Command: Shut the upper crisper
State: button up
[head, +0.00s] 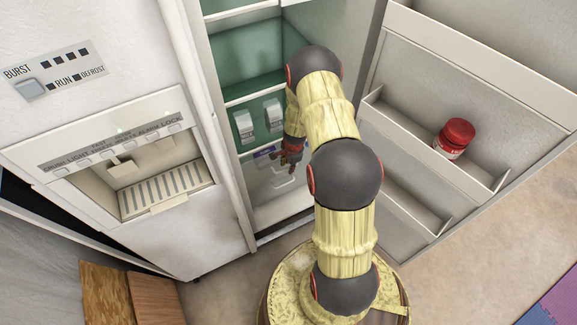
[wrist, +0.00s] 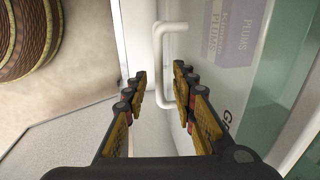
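A clear crisper drawer (wrist: 205,95) with a white bar handle (wrist: 160,62) fills the right of the wrist view. A purple box marked PLUMS (wrist: 232,32) shows through its front. In the head view a pale handle (head: 284,183) shows low in the open fridge compartment, below my gripper. My gripper (wrist: 160,80) is open and empty, with the handle ahead of it and in line with the gap between its fingers. In the head view my gripper (head: 290,157) is inside the compartment opening, and my arm hides part of the drawers. I cannot tell how far the drawer stands out.
The open fridge door (head: 420,60) stands at the right, with a red-lidded jar (head: 453,138) on its shelf. White cartons (head: 243,128) stand on a shelf above the drawers. The freezer door with its dispenser (head: 165,188) is at the left. Some floor (head: 490,235) is clear.

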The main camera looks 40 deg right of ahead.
jog(key=shift+c, duration=1.2)
jog(key=c, duration=0.4)
grip_shut()
